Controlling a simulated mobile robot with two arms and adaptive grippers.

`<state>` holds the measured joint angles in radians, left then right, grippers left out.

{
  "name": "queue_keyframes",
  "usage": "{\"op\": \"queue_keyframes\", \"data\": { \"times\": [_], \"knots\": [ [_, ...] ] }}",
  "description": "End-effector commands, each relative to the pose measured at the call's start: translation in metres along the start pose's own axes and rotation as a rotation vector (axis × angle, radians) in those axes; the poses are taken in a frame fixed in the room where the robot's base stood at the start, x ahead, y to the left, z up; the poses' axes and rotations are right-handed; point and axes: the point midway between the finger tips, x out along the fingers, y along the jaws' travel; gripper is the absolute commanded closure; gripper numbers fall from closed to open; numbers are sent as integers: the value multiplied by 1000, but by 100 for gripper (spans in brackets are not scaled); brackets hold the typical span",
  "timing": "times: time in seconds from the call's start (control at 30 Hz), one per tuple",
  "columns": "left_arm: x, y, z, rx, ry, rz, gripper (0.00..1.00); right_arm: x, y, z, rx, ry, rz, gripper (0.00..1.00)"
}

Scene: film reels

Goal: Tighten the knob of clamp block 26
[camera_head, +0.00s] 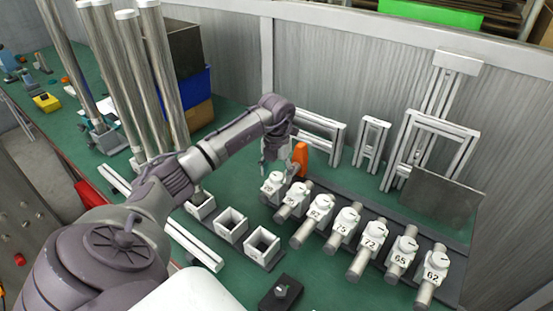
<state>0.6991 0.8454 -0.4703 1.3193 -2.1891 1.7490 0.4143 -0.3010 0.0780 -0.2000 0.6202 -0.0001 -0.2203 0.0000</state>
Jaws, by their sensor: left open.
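A row of white numbered clamp blocks holding grey rods runs across the bench. The leftmost one, clamp block 26 (270,187), has a small label that is hard to read; I take it as 26 from its look. Its knob sits on top, partly hidden by my gripper. My left gripper (268,166) points down from its wrist, just above this block's top. It is open and small in view; I cannot tell whether its fingers touch the knob. My right gripper is not in view.
Clamp block 82 (320,206) and others stand close by on the right. An orange upright piece (300,154) is just right of my gripper. Open white square holders (232,224) lie in front. Metal frames (320,127) stand behind; tall steel rods (163,70) rise at left.

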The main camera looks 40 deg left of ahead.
Motion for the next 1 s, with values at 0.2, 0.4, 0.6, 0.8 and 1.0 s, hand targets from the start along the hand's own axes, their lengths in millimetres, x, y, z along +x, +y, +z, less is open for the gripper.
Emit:
{"op": "queue_keyframes", "data": {
  "times": [0.2, 0.4, 0.6, 0.8, 1.0],
  "knots": [
    [0, 0, 0, 0, 0, 0, 44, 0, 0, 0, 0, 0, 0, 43],
    [0, 0, 0, 0, 0, 0, 77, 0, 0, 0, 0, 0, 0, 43],
    [0, 0, 0, 2, 0, 0, 92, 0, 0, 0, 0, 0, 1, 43],
    [0, 0, 0, 39, 1, 2, 92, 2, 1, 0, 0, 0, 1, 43],
    [0, 1, 0, 146, -1, 2, 92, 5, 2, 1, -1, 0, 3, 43]
  ]
}}
